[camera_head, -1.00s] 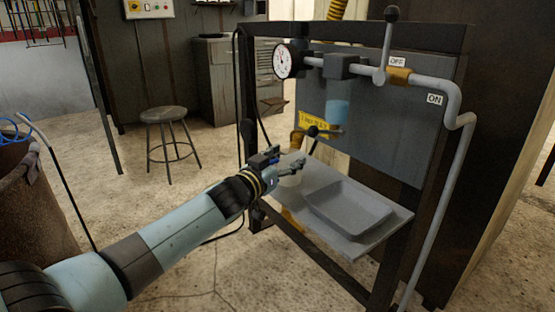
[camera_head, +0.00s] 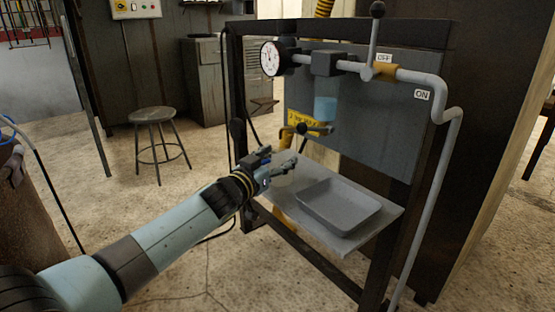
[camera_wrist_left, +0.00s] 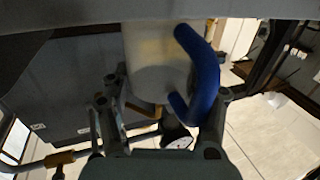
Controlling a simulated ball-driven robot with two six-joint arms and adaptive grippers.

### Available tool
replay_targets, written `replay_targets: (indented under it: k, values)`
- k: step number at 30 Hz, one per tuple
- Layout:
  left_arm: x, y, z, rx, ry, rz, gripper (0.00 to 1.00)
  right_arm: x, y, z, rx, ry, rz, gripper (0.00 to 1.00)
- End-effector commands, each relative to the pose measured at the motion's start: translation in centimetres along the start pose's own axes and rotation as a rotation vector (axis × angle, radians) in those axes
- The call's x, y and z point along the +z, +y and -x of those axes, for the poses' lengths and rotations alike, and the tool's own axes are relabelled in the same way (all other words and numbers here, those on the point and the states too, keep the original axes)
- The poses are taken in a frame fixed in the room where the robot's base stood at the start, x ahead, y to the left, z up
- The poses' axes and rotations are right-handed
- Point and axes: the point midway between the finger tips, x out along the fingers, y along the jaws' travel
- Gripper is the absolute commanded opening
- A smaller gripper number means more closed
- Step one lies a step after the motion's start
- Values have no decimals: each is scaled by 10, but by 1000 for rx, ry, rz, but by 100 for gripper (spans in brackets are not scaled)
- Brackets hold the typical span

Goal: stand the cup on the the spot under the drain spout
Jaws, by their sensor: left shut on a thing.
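My left gripper (camera_head: 281,165) is shut on the cup, at the left end of the rack's grey shelf. In the head view the cup (camera_head: 283,180) is a small pale shape, mostly hidden by the fingers. In the left wrist view the cup (camera_wrist_left: 158,62) is whitish with a blue handle (camera_wrist_left: 207,75), between the gripper's fingers. I cannot tell whether its base touches the shelf. The spot under the spout is not clearly visible. My right gripper is out of view.
A grey tray (camera_head: 338,207) lies on the shelf (camera_head: 382,222), right of my gripper. A dark lever with a ball knob (camera_head: 302,128) is above the gripper. The rack's left post (camera_head: 238,95) stands close by. A stool (camera_head: 155,118) is behind.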

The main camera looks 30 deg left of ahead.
Motion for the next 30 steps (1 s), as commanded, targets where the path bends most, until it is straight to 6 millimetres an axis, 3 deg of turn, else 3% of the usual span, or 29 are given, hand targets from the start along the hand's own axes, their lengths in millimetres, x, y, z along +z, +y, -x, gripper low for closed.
replay_targets:
  k: [4,5,11,22,26,30]
  values:
    - [4,0,0,0,0,0,26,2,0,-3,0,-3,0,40]
    - [3,0,0,0,1,0,61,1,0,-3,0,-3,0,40]
    - [2,0,0,0,1,0,86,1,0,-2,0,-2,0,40]
    - [4,0,8,0,-1,0,86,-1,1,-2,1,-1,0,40]
    - [4,0,30,1,-2,-1,86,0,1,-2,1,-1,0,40]
    - [4,0,65,2,-4,0,86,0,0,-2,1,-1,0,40]
